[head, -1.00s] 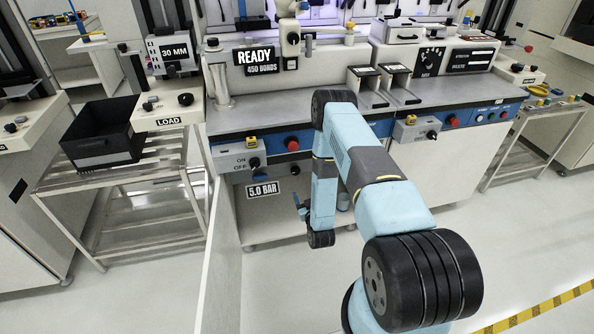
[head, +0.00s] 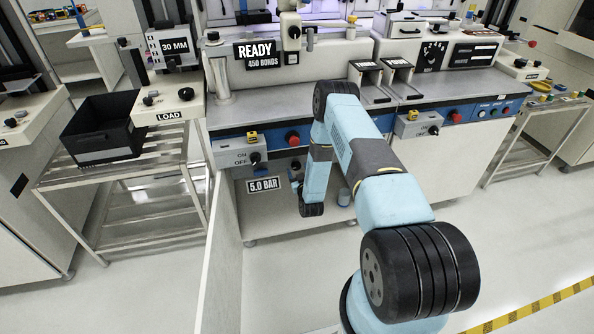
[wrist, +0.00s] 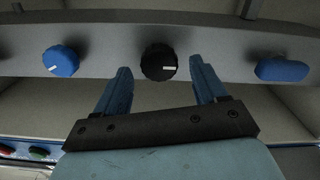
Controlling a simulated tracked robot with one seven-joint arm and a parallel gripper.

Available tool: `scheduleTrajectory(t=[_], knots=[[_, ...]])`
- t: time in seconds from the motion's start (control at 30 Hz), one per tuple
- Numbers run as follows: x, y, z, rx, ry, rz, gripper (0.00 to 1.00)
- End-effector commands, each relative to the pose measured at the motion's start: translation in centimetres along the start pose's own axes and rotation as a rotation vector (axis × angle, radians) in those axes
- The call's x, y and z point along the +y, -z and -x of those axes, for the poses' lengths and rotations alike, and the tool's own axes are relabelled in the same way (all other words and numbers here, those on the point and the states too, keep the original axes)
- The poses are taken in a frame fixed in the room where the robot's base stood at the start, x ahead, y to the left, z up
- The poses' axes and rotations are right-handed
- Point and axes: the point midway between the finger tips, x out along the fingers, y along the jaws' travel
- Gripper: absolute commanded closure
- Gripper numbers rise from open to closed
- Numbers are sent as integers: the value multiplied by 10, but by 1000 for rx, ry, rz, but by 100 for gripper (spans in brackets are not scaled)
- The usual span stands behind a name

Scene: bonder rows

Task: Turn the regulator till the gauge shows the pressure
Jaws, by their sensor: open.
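In the wrist view, a black ridged knob (wrist: 159,62) with a white mark pointing right sits on a grey rail; I take it as the regulator. My gripper (wrist: 160,78) is open, its blue fingers on the left and right of this knob, with gaps at both sides. The tips look close to the knob's front; whether they reach around it I cannot tell. In the head view, my gripper (head: 297,184) is small under the bench, partly hidden by my arm. A sign reading 5.0 BAR (head: 263,184) hangs left of it. No gauge face is readable.
A blue round knob (wrist: 61,61) is left of the black one and a blue lever-like handle (wrist: 282,70) right of it. The bench edge (head: 330,122) overhangs my gripper. A white panel (head: 222,240) stands to the left, below the bench.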

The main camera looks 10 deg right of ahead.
Motion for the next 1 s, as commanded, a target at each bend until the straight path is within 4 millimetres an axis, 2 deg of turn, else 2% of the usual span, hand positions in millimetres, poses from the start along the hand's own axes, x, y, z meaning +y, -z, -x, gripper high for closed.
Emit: scheduleTrajectory(t=[0.17, 0.47, 1.0], knots=[[0, 0, -11, 0, 0, 0, 29], [0, 0, -13, 0, 0, 0, 29], [-1, 0, -13, 0, 1, 0, 80]])
